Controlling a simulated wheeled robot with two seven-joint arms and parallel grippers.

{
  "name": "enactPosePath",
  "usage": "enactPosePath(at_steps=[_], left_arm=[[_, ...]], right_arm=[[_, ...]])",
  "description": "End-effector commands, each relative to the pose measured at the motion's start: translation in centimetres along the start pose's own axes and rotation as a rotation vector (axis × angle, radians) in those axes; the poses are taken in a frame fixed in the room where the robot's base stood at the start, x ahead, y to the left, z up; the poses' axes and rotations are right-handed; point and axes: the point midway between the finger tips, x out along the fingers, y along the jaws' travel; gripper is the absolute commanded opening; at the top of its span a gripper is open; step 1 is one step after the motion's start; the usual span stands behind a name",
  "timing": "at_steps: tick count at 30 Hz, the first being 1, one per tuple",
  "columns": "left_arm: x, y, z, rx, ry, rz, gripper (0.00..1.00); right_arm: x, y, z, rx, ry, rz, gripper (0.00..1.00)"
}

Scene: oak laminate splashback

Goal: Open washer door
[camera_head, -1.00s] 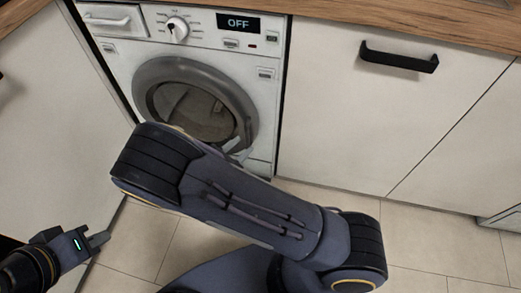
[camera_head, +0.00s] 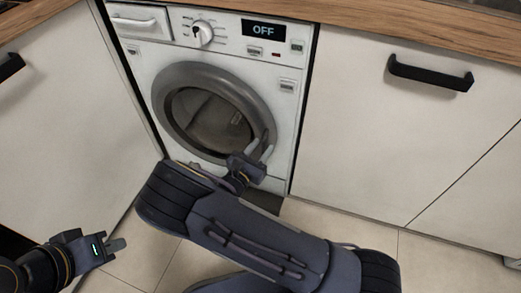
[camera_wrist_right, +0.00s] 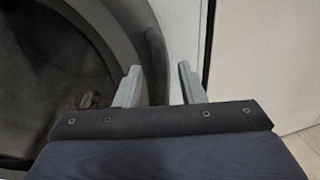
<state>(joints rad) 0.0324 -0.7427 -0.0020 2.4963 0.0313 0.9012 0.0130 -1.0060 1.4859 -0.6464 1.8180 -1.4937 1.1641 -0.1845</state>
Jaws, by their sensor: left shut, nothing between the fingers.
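The washer door (camera_head: 178,79) is a round grey ring with dark glass, closed on the white washer front (camera_head: 143,62). My right gripper (camera_head: 261,149) is at the door's lower right edge. In the right wrist view, the right gripper's two fingers (camera_wrist_right: 158,84) stand apart with nothing held. The left finger overlaps the door ring (camera_wrist_right: 118,28), and the right finger lies over the white front panel. A dark grip-like piece (camera_wrist_right: 156,56) on the door's edge shows between them; contact cannot be told. My left gripper (camera_head: 116,245) is shut and empty at lower left, away from the washer.
The washer display (camera_head: 263,30) reads OFF, beside a round dial (camera_head: 203,34). White cabinet fronts stand on both sides, the right one with a black handle (camera_head: 430,74). A wooden worktop (camera_head: 350,17) runs above. The tiled floor (camera_head: 430,262) is clear at right.

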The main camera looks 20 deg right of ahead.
Motion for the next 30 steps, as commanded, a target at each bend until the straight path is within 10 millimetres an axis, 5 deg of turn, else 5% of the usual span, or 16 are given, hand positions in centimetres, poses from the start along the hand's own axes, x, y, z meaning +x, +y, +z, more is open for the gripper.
enactPosePath(at_steps=[5, 14, 24, 30], left_arm=[[0.0, 0.0, 0.0, 0.000, 0.000, 0.000, 0.00], [0.0, 0.0, 0.0, 0.000, 0.000, 0.000, 0.00], [0.0, 0.0, 0.0, 0.000, 0.000, 0.000, 0.00], [0.1, -0.1, 0.1, 0.000, 0.000, 0.000, 0.00]], right_arm=[[0.0, 0.0, 0.0, 0.000, 0.000, 0.000, 0.36], [0.0, 0.0, 0.0, 0.000, 0.000, 0.000, 0.00], [-0.3, 0.1, 0.0, 0.000, 0.000, -0.003, 0.00], [-2.3, 0.8, -0.1, 0.002, 0.003, -0.037, 0.00]])
